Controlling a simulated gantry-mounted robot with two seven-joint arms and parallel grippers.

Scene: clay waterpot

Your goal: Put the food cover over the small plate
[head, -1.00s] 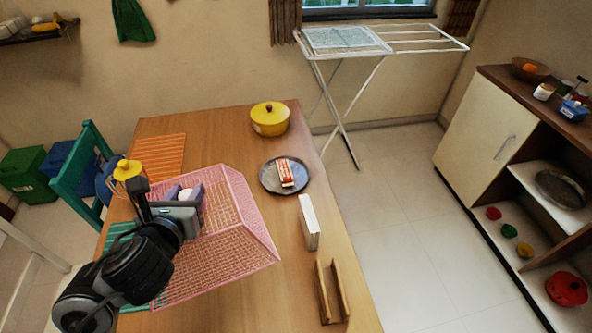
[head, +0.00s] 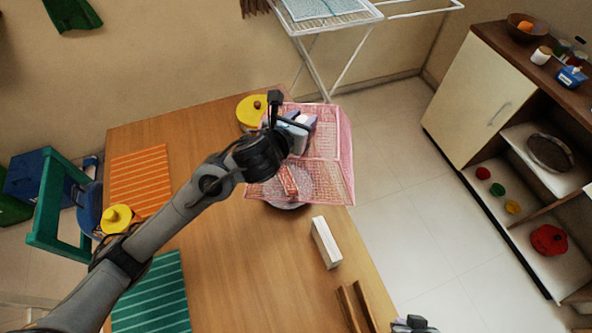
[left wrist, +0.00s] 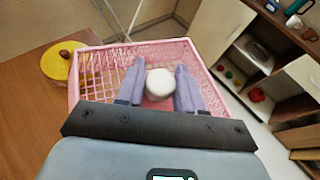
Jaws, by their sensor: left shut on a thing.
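The food cover (head: 330,150) is a pink mesh box with sloping sides. My left gripper (head: 303,122) is shut on its white knob, which shows between the fingers in the left wrist view (left wrist: 159,84). The small plate (head: 285,205) is a dark round plate on the table, with a red and white packet (head: 289,183) on it. In the head view the plate and packet show partly through the mesh. The cover overlaps them and reaches past the table's right edge. I cannot tell its height above the plate. Part of my right gripper (head: 414,325) shows at the bottom edge.
A yellow pot (head: 249,112) stands beside the cover, partly behind my left arm. A white box (head: 326,243) and a wooden holder (head: 356,305) stand near the table's right edge. Orange (head: 140,180) and green (head: 152,293) mats lie on the left. The table's middle is clear.

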